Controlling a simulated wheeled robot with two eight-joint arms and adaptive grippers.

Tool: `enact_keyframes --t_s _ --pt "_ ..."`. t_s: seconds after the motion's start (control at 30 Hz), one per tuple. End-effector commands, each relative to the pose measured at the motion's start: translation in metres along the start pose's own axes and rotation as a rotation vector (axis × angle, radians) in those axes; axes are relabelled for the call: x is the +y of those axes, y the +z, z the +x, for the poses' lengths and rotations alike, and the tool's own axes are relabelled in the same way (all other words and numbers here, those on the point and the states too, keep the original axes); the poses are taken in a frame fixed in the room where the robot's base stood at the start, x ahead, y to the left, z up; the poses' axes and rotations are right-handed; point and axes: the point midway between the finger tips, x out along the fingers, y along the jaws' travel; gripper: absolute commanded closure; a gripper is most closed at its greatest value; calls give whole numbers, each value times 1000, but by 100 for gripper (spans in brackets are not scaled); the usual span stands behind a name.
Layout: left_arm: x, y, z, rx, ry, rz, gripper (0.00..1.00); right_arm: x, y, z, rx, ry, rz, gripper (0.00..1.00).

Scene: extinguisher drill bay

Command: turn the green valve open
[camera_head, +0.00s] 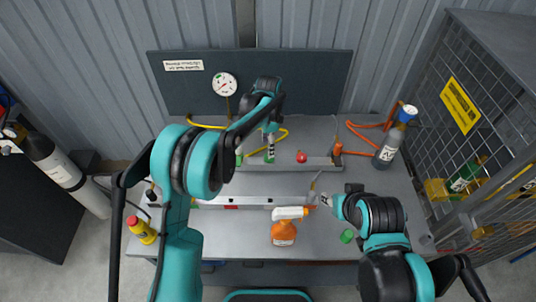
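The valve manifold (285,167) runs along the back of the grey bench, below the dark panel. A green part (269,156), seemingly the green valve's handle, shows at its left-middle, directly below my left gripper (268,146). That gripper points down at the green part and seems to touch or nearly touch it; its fingers are too small to tell open from shut. Another green bit (239,158) shows just left of it, partly behind my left arm. My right gripper (324,200) is low over the bench, right of the orange spray bottle (284,232); its finger state is unclear.
A red knob (301,156) and an orange part (337,150) sit right of the green part. A grey cylinder (390,147) stands back right, a green cap (347,236) front right, a yellow bottle (142,230) front left. A mesh cage (490,110) borders the right.

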Motion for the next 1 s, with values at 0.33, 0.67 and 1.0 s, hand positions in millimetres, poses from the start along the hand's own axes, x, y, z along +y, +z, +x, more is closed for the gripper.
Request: enact_keyframes --t_s 0.33,0.67,1.0 --pt "0 0 53 1 -1 -2 44 0 9 13 0 0 0 60" --pt "0 0 59 1 -1 -3 44 0 10 13 0 0 0 60" --pt "0 0 59 1 -1 -3 94 0 10 13 0 0 0 60"
